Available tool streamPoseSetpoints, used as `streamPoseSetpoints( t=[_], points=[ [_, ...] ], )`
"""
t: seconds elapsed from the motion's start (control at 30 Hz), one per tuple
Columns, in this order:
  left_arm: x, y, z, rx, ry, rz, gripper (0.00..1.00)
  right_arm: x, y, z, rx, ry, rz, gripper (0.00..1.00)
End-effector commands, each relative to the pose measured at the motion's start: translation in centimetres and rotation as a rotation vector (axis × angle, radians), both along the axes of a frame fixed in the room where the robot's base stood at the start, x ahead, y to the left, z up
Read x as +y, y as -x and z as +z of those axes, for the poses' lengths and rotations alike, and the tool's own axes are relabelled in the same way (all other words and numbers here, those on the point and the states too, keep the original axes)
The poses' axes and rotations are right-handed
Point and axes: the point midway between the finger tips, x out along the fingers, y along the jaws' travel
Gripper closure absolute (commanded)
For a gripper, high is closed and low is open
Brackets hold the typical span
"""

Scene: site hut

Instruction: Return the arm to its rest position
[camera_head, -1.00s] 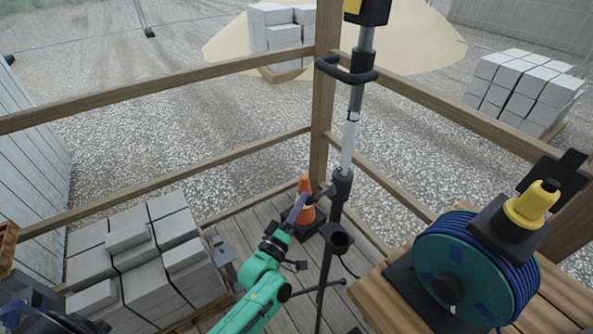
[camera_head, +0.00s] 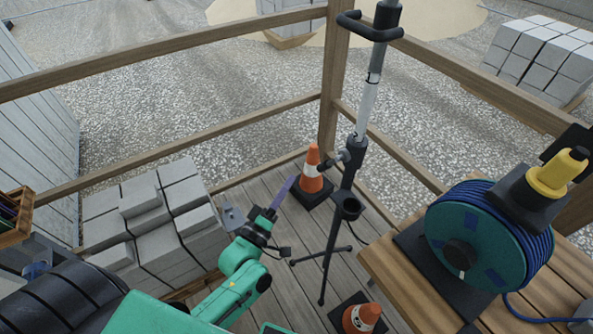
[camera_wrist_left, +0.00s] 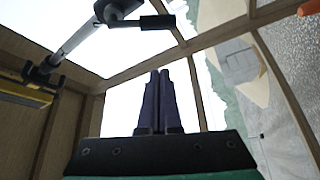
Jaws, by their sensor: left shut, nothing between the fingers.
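My left arm is green and reaches in from the bottom of the head view. Its gripper (camera_head: 283,192) has slim purple fingers, closed together and empty, above the deck just left of the orange cone. In the left wrist view the two dark fingers (camera_wrist_left: 158,100) stand side by side, with nothing held. A black and grey tripod stand (camera_head: 350,180) rises to the right of the gripper, apart from it. My right gripper is in neither view.
Grey blocks (camera_head: 150,220) are stacked left of the arm. An orange cone (camera_head: 312,168) stands by the corner post, another (camera_head: 362,318) near the bottom. A cable reel (camera_head: 470,240) sits on a wooden table (camera_head: 395,288) at right. Wooden rails (camera_head: 170,145) enclose the deck.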

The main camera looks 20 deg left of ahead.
Motion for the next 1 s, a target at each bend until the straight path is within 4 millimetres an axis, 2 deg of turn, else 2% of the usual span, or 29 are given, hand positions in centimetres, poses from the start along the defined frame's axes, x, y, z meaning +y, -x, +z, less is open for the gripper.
streamPoseSetpoints(
  t=[0.13,0.57,0.67,0.77,0.87,0.9,0.97,1.0],
  points=[
    [0.2,0.7,-0.2,-0.001,0.0,0.0,1.0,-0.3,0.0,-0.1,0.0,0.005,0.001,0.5],
    [0.2,0.7,-0.1,-0.001,0.0,0.0,1.0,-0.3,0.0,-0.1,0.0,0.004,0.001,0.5],
    [0.2,0.7,-1.2,0.02,-0.027,0.002,1.0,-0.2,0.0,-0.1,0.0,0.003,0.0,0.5],
    [0.6,0.7,-5.9,0.118,-0.153,0.006,1.0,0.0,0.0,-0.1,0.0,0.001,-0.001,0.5],
    [1.6,2.0,-14.3,0.294,-0.377,-0.007,1.0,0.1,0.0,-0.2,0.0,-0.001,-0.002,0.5],
    [2.1,3.0,-17.9,0.374,-0.477,-0.024,1.0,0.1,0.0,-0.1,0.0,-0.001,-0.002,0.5],
    [3.1,5.1,-23.2,0.497,-0.619,-0.062,1.0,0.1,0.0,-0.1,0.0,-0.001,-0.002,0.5],
    [3.8,6.9,-26.5,0.577,-0.711,-0.094,1.0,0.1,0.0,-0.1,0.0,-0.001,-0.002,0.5]
  ],
)
